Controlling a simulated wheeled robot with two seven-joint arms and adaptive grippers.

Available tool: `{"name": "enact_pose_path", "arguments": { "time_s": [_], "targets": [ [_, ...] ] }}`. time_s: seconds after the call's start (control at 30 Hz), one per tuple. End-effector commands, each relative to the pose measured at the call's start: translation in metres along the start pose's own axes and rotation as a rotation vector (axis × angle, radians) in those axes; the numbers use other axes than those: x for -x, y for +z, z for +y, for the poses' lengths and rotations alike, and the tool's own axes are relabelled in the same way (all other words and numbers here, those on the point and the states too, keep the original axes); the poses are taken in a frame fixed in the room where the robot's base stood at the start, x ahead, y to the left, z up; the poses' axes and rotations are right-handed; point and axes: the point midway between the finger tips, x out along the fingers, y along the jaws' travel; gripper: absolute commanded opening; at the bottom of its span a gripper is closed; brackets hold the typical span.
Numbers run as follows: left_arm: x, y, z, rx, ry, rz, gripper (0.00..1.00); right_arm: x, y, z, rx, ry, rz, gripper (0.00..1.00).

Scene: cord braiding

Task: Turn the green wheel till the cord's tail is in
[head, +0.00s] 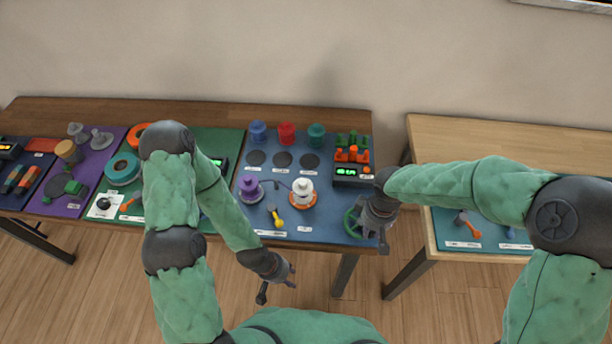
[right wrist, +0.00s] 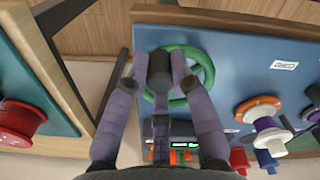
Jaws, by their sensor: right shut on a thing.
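The green wheel (head: 351,221) stands at the right front of the blue board. It also shows in the right wrist view (right wrist: 203,62), partly behind my fingers. My right gripper (head: 376,222) is at the wheel, shut on its dark grey handle (right wrist: 160,72). My left gripper (head: 275,280) hangs open and empty in front of the table edge. A purple spool (head: 250,190) and a white spool on an orange base (head: 302,192) stand left of the wheel. A thin dark line, perhaps the cord, runs near these spools. I cannot make out its tail.
A display unit with green digits (head: 350,175) and orange and green parts stands behind the wheel. Blue, red and teal spools (head: 287,133) stand at the back. A yellow-handled tool (head: 275,215) lies in front. A gap separates the second table (head: 470,130) at right.

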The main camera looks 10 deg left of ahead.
Motion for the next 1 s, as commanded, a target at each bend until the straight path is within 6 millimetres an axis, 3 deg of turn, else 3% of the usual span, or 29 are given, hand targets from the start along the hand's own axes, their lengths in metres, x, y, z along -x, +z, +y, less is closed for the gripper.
{"name": "enact_pose_path", "arguments": {
  "time_s": [0.27,1.0],
  "targets": [
    [-0.002,0.0,-0.001,0.0,0.0,0.0,0.4,-0.001,-0.009,-0.019,0.002,-0.001,0.001,0.0],
    [-0.006,0.0,-0.002,0.0,0.0,0.0,0.4,-0.001,-0.011,-0.022,0.001,-0.001,0.002,0.0]
  ]
}}
